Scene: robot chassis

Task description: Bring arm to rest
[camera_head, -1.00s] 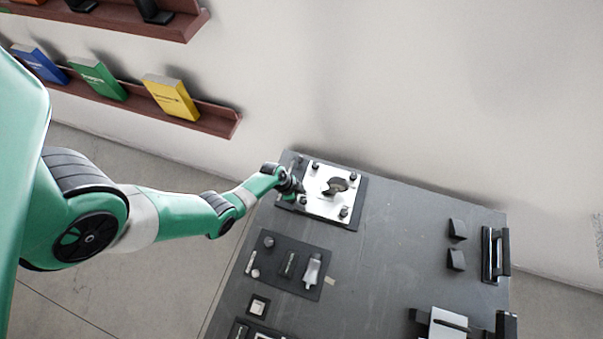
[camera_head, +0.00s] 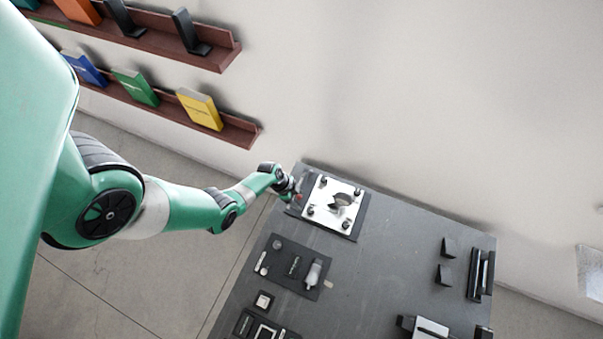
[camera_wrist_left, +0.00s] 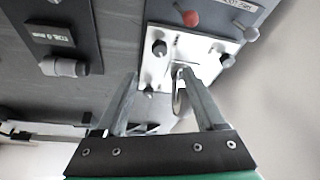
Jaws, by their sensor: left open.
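My left arm, green and grey, reaches in from the left in the head view. Its gripper (camera_head: 297,194) is at the left edge of the white plate (camera_head: 323,216), near the table's far left corner. In the left wrist view the two fingers (camera_wrist_left: 160,88) are spread apart, with nothing clearly held between them. The white plate (camera_wrist_left: 207,62) with dark corner knobs lies beyond the fingertips. A grey upright part on the plate shows between the fingers; I cannot tell whether a finger touches it. My right gripper is not in view.
The grey table (camera_head: 385,262) bears a dark tool tray (camera_head: 287,279), black wedges (camera_head: 446,261) and a black-handled fixture (camera_head: 481,274). A red knob (camera_wrist_left: 189,18) sits beside the plate. Wall shelves (camera_head: 240,130) with books are at the upper left. The table's middle is clear.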

